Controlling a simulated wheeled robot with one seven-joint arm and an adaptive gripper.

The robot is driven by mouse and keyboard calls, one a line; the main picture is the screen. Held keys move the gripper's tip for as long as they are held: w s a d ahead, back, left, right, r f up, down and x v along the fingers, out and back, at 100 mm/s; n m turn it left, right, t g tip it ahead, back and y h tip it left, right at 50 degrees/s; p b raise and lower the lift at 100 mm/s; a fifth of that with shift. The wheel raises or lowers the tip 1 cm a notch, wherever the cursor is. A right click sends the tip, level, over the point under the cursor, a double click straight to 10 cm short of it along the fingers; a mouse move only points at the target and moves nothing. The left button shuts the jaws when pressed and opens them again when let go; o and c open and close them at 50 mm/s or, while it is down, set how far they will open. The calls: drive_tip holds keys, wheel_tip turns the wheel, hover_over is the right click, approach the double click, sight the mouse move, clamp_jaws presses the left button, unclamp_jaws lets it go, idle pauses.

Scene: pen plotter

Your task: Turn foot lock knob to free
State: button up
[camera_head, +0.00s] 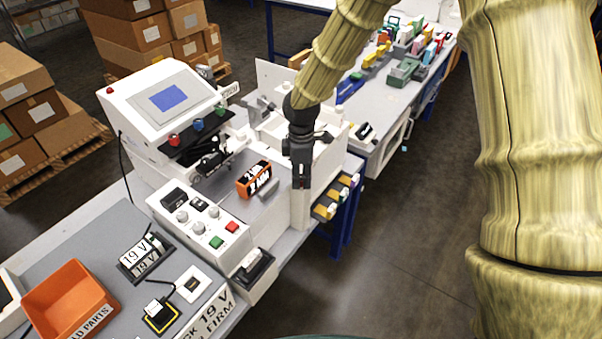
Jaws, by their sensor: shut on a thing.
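The white pen plotter machine (155,105) stands on the grey bench, with a tilted screen at its upper left. My dark gripper (302,184) points down at the right end of the machine, by its white side wall (300,212). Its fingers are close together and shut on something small. The fingers hide what they hold; from its place it seems to be the foot lock knob, but its shape and setting cannot be made out. Several yellow-tipped parts (324,212) stick out just to the right of the gripper.
A control box (198,218) with knobs and buttons stands nearer. An orange bin (70,303) is at lower left. A second bench (405,93) with coloured parts lies behind. The floor at right is clear.

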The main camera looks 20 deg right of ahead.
sight(302, 177)
drive_tip(key=shift+d+n, duration=0.1)
drive_tip(key=shift+n, duration=0.2)
idle(0.4)
drive_tip(key=o, duration=1)
drive_tip(key=shift+d, duration=0.1)
drive_tip(key=shift+o, duration=0.2)
drive_tip(key=shift+r, duration=0.1)
wheel_tip(302, 177, up, 12)
